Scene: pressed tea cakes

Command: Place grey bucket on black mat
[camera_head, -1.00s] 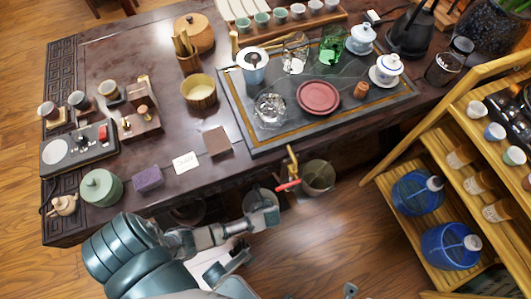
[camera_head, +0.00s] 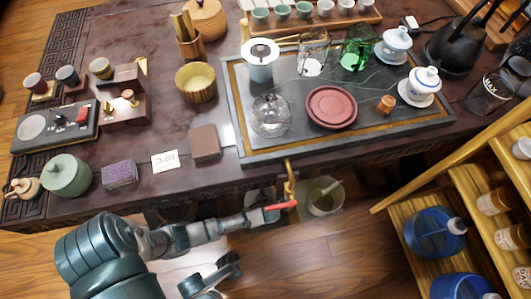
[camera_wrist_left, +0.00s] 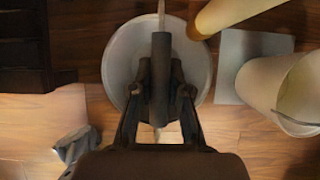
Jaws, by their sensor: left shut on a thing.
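My left gripper (camera_head: 272,212) is shut on the handle grip (camera_wrist_left: 161,80) of the grey bucket. The round pale grey bucket (camera_wrist_left: 118,50) shows below the fingers in the left wrist view. In the head view the bucket (camera_head: 262,194) is mostly hidden behind the gripper and the table's front edge. A red bar (camera_head: 281,206) shows at the gripper's tip. A flat grey square (camera_wrist_left: 238,85) lies on the floor right of the bucket; it may be the black mat, though it looks grey here. Bucket and square appear apart. My right gripper is not in view.
A second, translucent bucket (camera_head: 325,198) stands right of the gripper and also shows in the wrist view (camera_wrist_left: 295,95). A wooden shelf (camera_head: 470,215) with blue water bottles stands at right. Open floor lies in front.

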